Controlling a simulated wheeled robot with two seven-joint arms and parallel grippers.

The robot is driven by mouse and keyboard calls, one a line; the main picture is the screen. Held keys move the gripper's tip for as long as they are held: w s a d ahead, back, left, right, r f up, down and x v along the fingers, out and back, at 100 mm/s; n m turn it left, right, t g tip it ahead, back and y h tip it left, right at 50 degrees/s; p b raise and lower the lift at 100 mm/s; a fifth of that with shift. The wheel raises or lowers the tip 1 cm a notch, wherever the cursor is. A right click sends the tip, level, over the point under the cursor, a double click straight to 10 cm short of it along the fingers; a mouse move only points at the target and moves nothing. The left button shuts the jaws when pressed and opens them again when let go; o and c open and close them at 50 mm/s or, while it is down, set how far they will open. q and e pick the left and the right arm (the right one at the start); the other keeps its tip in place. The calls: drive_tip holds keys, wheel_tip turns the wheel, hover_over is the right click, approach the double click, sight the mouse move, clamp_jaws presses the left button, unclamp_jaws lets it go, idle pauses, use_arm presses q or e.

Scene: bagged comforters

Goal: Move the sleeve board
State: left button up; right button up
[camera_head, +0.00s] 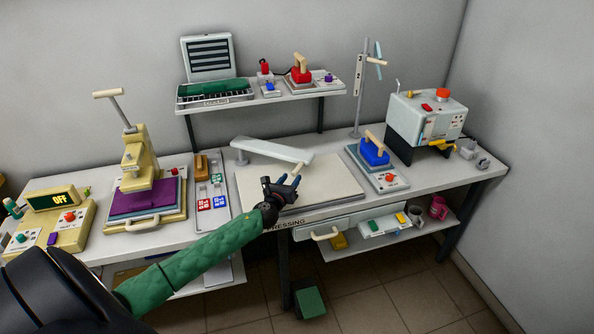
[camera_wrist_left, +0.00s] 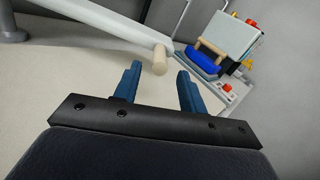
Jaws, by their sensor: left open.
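The sleeve board (camera_head: 272,150) is a long, narrow, pale board on a short post at its left end, standing on the cream pressing pad (camera_head: 330,187) of the workbench. A short wooden peg (camera_head: 297,168) sticks out at its right end. My left gripper (camera_head: 287,183) is open just in front of that end. In the left wrist view the board (camera_wrist_left: 95,22) runs across the top left, and its wooden peg (camera_wrist_left: 160,58) points toward the gap between the blue fingers of my gripper (camera_wrist_left: 158,82). Nothing is held. My right gripper is not in view.
A blue iron (camera_head: 374,153) stands on its base to the right, with a pale boiler unit (camera_head: 424,122) behind it. A yellow heat press (camera_head: 140,165) stands at left. A shelf (camera_head: 262,98) with a laptop-like device is above. The pad's right part is clear.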

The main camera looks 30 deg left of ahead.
sight(293, 176)
use_arm(q)
drive_tip(key=w, duration=0.3)
drive_tip(key=w+p, duration=0.1)
drive_tip(key=shift+w+a+r, duration=0.1)
drive_tip(key=shift+w+a, duration=0.2)
drive_tip(key=shift+a, duration=0.1)
drive_tip(key=shift+w+a, duration=0.15)
drive_tip(key=shift+w, duration=0.65)
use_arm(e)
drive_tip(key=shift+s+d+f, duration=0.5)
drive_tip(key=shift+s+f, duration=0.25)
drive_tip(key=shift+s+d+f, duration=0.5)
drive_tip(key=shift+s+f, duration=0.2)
use_arm(q)
drive_tip(key=shift+c, duration=0.3)
clamp_jaws()
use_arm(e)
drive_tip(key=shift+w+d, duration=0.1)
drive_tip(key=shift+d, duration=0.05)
